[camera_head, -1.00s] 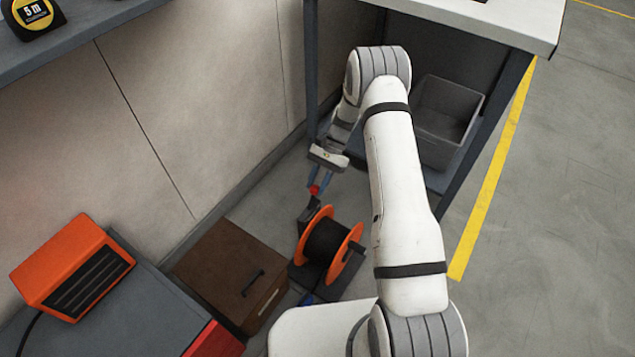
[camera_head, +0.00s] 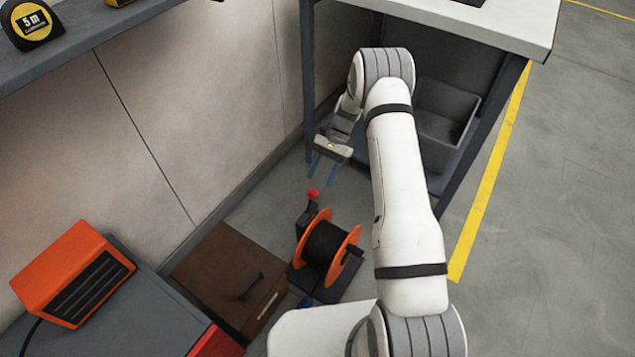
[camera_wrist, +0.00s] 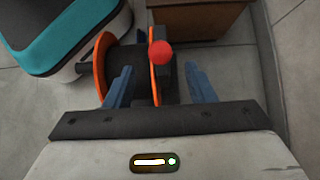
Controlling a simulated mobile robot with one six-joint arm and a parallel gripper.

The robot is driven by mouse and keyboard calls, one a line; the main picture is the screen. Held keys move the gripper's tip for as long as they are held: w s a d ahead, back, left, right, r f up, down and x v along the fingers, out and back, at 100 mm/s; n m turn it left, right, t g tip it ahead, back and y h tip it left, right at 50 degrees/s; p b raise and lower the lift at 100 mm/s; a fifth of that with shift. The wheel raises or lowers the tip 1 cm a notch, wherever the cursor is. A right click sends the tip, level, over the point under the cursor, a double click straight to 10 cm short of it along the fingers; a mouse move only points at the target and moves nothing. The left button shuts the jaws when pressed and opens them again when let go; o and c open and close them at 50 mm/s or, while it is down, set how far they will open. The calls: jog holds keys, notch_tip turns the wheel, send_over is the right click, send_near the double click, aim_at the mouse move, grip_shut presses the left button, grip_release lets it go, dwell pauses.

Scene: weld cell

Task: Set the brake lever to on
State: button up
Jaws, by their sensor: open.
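The brake lever's red knob (camera_head: 313,193) shows just left of the reel in the head view, on a short dark lever. In the wrist view the red knob (camera_wrist: 161,53) stands ahead of the fingertips, roughly between them. The reel (camera_head: 328,243) has orange flanges and a black wound drum; it also shows in the wrist view (camera_wrist: 102,62). My gripper (camera_head: 322,180) is open and empty, with blue fingers above and just beyond the knob, apart from it. The fingers also show in the wrist view (camera_wrist: 160,78). Any on or off marking is too small to read.
A brown box (camera_head: 222,275) with a dark handle stands left of the reel. An orange-red unit (camera_head: 72,272) sits on a grey cabinet. The workbench (camera_head: 500,25) and a grey bin (camera_head: 447,120) are at the upper right. A wall runs along the left.

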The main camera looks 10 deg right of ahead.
jog(key=shift+v, duration=1.65)
jog(key=s+d+r+n+t+h+p, duration=0.1)
jog(key=s+r+p, duration=0.25)
jog(key=r, duration=0.85)
jog(key=s+r+n+t+h+p, duration=0.1)
jog(key=s+r+n+t+p, duration=0.3)
jog(key=r, duration=0.7)
jog(key=s+d+r+m+g+h+p, duration=0.15)
jog(key=r+p, duration=0.35)
jog(key=r, duration=0.7)
jog(key=s+d+r+n+t+h+p, duration=0.1)
jog(key=s+r+n+t+p, duration=0.3)
jog(key=s+r+p, duration=0.7)
jog(key=s+r+t+h, duration=0.1)
jog(key=s+r+t, duration=0.1)
jog(key=s+r, duration=0.5)
jog(key=shift+s+d+r+n+p, duration=0.25)
jog(key=shift+s+n+p, duration=0.15)
jog(key=shift+s, duration=0.8)
